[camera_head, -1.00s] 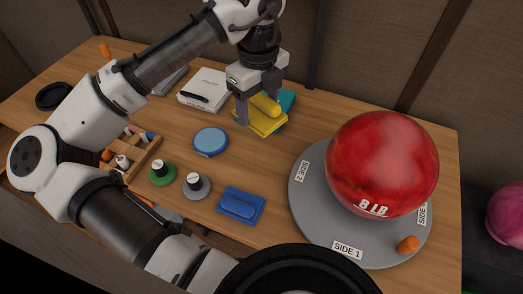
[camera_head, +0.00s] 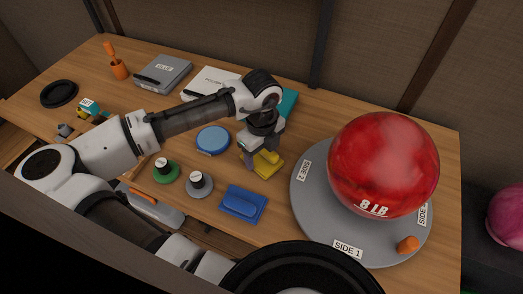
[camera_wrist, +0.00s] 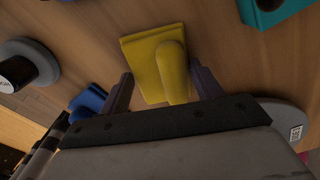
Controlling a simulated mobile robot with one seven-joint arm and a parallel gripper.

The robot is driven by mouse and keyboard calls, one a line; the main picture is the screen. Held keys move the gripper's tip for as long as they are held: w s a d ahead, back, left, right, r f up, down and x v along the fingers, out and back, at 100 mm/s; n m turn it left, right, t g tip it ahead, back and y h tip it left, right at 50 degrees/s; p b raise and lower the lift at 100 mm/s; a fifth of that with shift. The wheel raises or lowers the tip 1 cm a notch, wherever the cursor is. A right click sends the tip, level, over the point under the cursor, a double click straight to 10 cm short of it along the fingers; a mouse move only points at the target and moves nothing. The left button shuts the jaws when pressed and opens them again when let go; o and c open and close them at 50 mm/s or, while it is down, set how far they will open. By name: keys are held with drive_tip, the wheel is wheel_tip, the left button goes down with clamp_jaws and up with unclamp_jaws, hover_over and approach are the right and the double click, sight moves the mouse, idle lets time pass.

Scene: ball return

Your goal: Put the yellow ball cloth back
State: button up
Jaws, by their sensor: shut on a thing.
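The yellow ball cloth (camera_head: 266,166) is a flat square pad with a rounded grip on top. It is between the blue cloth and the teal cloth, left of the grey turntable. In the wrist view the yellow cloth (camera_wrist: 150,62) lies between the two fingers. My gripper (camera_head: 258,158) points down and is shut on the yellow cloth; it also shows in the wrist view (camera_wrist: 163,88). I cannot tell whether the cloth touches the table. The teal cloth (camera_head: 289,100) is behind, partly hidden by my arm. The blue cloth (camera_head: 241,204) lies in front.
A red ball (camera_head: 382,165) marked 8 LB rests on the grey turntable (camera_head: 315,222), with an orange piece (camera_head: 407,244) near its edge.

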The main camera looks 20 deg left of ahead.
drive_tip(key=o, duration=0.4)
drive_tip(key=shift+f, duration=0.15)
drive_tip(key=o, duration=0.5)
wheel_tip(320, 180, up, 12)
drive_tip(key=shift+r+b, duration=0.2)
drive_tip(key=shift+b, duration=0.3)
